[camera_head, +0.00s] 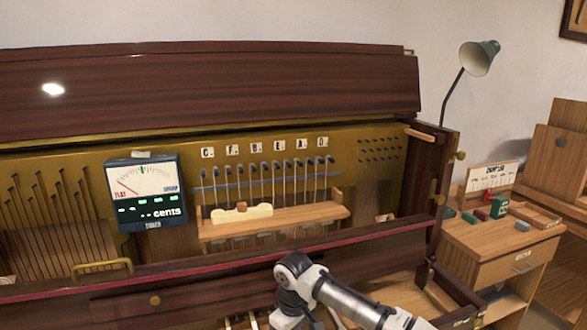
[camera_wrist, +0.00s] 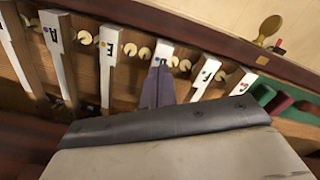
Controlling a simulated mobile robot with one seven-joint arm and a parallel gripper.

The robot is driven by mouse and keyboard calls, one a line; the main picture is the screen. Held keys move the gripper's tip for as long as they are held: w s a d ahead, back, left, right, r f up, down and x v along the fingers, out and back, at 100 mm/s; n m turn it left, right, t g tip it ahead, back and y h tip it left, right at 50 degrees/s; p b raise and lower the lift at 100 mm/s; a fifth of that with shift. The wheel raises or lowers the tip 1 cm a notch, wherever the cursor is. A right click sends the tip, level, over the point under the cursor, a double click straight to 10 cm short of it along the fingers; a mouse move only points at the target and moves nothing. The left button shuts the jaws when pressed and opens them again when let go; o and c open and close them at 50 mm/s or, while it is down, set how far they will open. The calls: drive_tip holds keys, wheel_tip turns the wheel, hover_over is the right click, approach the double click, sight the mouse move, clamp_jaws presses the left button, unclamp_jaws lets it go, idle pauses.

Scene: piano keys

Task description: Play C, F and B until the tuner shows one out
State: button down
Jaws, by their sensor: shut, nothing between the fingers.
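The tuner (camera_head: 147,195) stands at the left in the head view. Its needle leans to the FLAT side, and its readout above "cents" is too small to read. In the wrist view a row of white keys runs across, with the A key (camera_wrist: 58,45) and the E key (camera_wrist: 107,70) legible. My gripper (camera_wrist: 160,72) is shut and empty, its fingertips over the key (camera_wrist: 163,52) right of E, covering most of its letter. Whether it presses that key, I cannot tell. Two keys with a green dot (camera_wrist: 207,72) and a red dot (camera_wrist: 243,84) lie further right.
Letter tags reading C, F, B, E, A, D stand above the tuning pins (camera_head: 265,170). A pale block lies on the wooden ledge (camera_head: 290,218). The dark red front rail (camera_head: 210,262) crosses before the action. A side desk (camera_head: 500,245) with coloured blocks stands at the right.

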drive_tip(key=shift+f, duration=0.15)
idle(0.5)
drive_tip(key=shift+f+b, duration=0.55)
drive_tip(key=shift+f, duration=0.4)
wheel_tip(320, 180, up, 10)
drive_tip(key=p, duration=0.9)
drive_tip(key=shift+r, duration=0.1)
idle(2.6)
